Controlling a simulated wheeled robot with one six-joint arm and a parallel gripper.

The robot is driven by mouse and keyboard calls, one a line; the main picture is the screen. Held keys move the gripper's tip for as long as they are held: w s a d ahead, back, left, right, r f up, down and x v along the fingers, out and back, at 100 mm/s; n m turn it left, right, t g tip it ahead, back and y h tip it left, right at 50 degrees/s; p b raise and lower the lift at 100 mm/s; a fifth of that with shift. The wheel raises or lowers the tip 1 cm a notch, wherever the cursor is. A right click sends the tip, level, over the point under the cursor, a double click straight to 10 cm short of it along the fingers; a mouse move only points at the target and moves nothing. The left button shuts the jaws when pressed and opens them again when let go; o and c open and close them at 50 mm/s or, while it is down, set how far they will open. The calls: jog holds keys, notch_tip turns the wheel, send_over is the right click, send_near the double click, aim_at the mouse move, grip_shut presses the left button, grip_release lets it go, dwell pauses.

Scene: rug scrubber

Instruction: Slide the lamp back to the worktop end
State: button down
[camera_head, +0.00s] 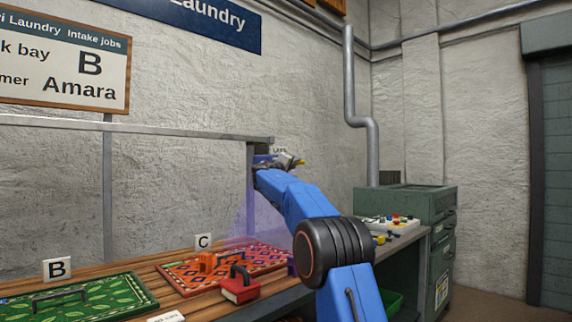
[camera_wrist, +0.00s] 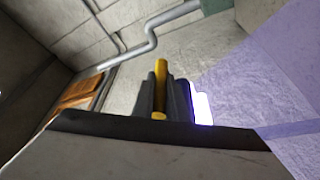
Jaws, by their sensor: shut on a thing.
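The lamp (camera_head: 262,159) hangs at the right end of the visible overhead rail (camera_head: 150,128) and is partly hidden by my arm. It casts a violet beam down over the worktop around the C mat. My gripper (camera_head: 297,161) is at the lamp, shut on its yellow handle. In the wrist view the yellow handle (camera_wrist: 160,75) stands between my dark fingers. The lit face of the lamp (camera_wrist: 202,108) glows white-violet just right of the fingers, with the beam spreading further right. The wooden worktop (camera_head: 130,271) runs below the rail.
A green leaf-patterned rug (camera_head: 110,298) lies by the B sign (camera_head: 57,269). A red-orange rug (camera_head: 180,276) lies by the C sign (camera_head: 203,241), with a red handled block (camera_head: 240,292) at its front edge. A button panel (camera_head: 375,222) and green cabinet (camera_head: 443,235) stand at right.

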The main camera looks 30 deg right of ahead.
jog(key=shift+w+d, duration=0.1)
jog(key=shift+d, duration=0.2)
jog(key=shift+r, duration=0.1)
jog(key=c, duration=2)
grip_release()
jog(key=shift+w+d, duration=0.1)
jog(key=shift+d, duration=0.1)
jog(key=shift+c, duration=0.2)
jog(key=shift+a, duration=0.1)
jog(key=v, duration=1.7)
